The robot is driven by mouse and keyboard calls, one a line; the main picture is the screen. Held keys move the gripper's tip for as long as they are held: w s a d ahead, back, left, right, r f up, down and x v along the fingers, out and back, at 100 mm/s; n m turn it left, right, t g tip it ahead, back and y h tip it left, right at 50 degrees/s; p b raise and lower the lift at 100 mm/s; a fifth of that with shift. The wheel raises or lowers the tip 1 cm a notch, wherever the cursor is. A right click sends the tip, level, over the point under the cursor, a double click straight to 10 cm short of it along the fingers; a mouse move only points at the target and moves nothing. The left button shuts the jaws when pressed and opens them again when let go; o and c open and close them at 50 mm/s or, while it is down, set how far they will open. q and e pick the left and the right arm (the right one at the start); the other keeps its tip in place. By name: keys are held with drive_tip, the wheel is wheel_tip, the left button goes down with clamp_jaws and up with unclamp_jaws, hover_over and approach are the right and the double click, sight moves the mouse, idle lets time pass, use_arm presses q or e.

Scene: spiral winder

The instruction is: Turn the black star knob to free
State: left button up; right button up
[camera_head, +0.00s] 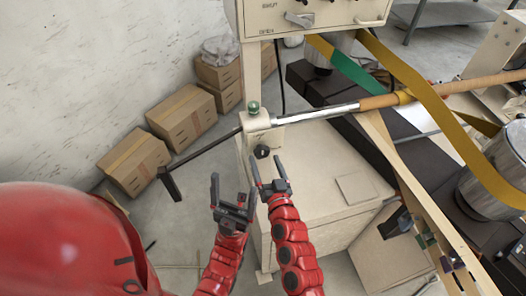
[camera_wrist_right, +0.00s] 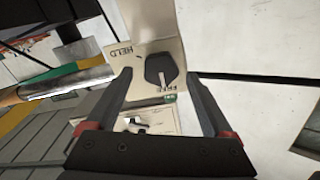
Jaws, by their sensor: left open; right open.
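The black star knob (camera_wrist_right: 158,67) sits on a cream plate in the right wrist view, between my right gripper's fingers and beyond their tips. Its white mark points down, toward the FREE label (camera_wrist_right: 170,88); the HELD label (camera_wrist_right: 122,50) is at its upper left. In the head view the knob (camera_head: 262,151) is small and dark, below the shaft's bearing block. My right gripper (camera_head: 265,163) is open just below it, apparently not touching. My left gripper (camera_head: 233,184) is open and empty, lower and to the left of the right one.
A crank handle (camera_head: 203,152) extends left from the bearing block (camera_head: 256,120), which has a green knob (camera_head: 254,107) on top. A cream cabinet (camera_head: 325,160) stands to the right. Cardboard boxes (camera_head: 182,115) stand by the left wall. Yellow strips (camera_head: 420,85) cross at right.

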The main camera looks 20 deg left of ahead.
drive_tip(key=shift+w+a, duration=0.45)
drive_tip(key=shift+w, duration=0.05)
drive_tip(key=shift+w+a+p, duration=0.3)
drive_tip(key=shift+w+a, duration=0.05)
drive_tip(key=shift+w, duration=0.3)
clamp_jaws()
drive_tip(key=shift+f+m+b, duration=0.25)
drive_tip(key=shift+m+b, duration=0.15)
drive_tip(key=shift+b, duration=0.55)
drive_tip(key=shift+r, duration=0.2)
unclamp_jaws()
